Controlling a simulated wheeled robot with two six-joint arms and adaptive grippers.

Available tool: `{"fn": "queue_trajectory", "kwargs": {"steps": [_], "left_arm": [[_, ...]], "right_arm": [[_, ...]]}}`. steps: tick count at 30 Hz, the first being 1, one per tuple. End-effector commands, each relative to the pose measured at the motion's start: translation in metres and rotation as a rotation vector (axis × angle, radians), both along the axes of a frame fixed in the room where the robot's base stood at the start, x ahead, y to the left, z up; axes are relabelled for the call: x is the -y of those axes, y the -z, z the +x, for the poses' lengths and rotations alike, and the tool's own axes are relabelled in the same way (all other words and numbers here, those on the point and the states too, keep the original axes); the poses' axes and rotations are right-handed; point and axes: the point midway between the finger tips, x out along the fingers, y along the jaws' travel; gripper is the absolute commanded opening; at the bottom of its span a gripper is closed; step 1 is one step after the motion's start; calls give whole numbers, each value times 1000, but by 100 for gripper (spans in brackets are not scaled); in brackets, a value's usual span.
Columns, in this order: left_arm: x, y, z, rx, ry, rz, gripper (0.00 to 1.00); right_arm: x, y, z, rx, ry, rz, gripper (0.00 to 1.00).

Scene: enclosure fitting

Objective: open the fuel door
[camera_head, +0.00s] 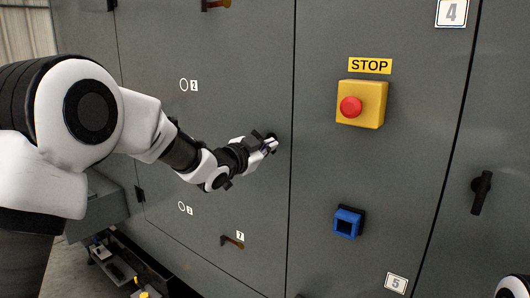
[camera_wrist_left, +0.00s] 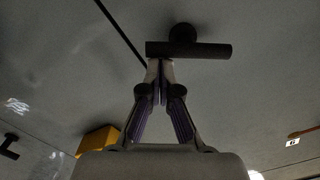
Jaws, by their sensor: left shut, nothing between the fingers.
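A grey cabinet door (camera_head: 225,100) fills the middle of the head view. It looks closed, and no readable label marks it as the fuel door. A dark T-shaped handle (camera_wrist_left: 210,50) sits on a round base on the grey panel in the left wrist view. My left gripper (camera_head: 270,146) is in front of this handle in the head view and partly hides it. In the left wrist view my left gripper (camera_wrist_left: 160,66) is shut and empty. Its fingertips are at the handle's bar; I cannot tell whether they touch. My right gripper is out of view.
A yellow box with a red stop button (camera_head: 350,106) projects from the panel on the right. Below it is a blue box (camera_head: 348,222). Another dark handle (camera_head: 481,193) is at far right. A red-and-black lever (camera_head: 232,242) is below my left gripper.

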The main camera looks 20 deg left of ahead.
Motion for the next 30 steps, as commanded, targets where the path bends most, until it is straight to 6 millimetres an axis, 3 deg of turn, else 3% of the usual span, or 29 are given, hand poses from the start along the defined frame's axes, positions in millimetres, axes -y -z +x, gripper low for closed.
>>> {"fn": "queue_trajectory", "kwargs": {"steps": [1, 9, 30], "left_arm": [[0, 6, 0, 12, 0, 29, 0], [1, 7, 0, 31, 1, 83, 0], [1, 5, 0, 30, 1, 80, 0]], "right_arm": [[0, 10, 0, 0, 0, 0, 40], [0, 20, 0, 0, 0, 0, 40], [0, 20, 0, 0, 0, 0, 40]]}}
